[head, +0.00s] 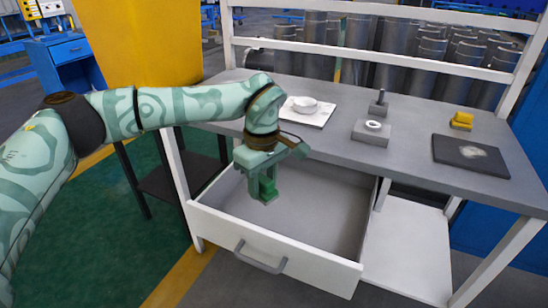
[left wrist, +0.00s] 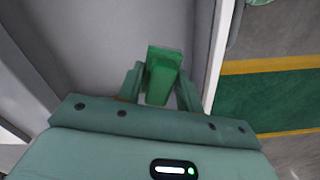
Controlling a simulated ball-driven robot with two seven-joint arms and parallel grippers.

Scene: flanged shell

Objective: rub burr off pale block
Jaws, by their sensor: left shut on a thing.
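My left gripper (head: 264,192) hangs over the open drawer (head: 320,200), pointing down. It is shut on a green block (left wrist: 164,68), which sits between the two fingers in the left wrist view. I cannot tell whether the block touches the drawer floor. On the bench top, a pale grey block (head: 362,135) has a white ring on its top face. A smaller grey block with an upright pin (head: 380,98) stands behind it. No burr can be made out at this size. My right gripper is not in view.
A white plate (head: 316,119) with a white round part (head: 305,104) lies at the bench's left. A dark mat (head: 445,155) with a pale smear lies at right, a yellow block (head: 462,120) behind it. The drawer's front wall (head: 230,228) juts out below the bench.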

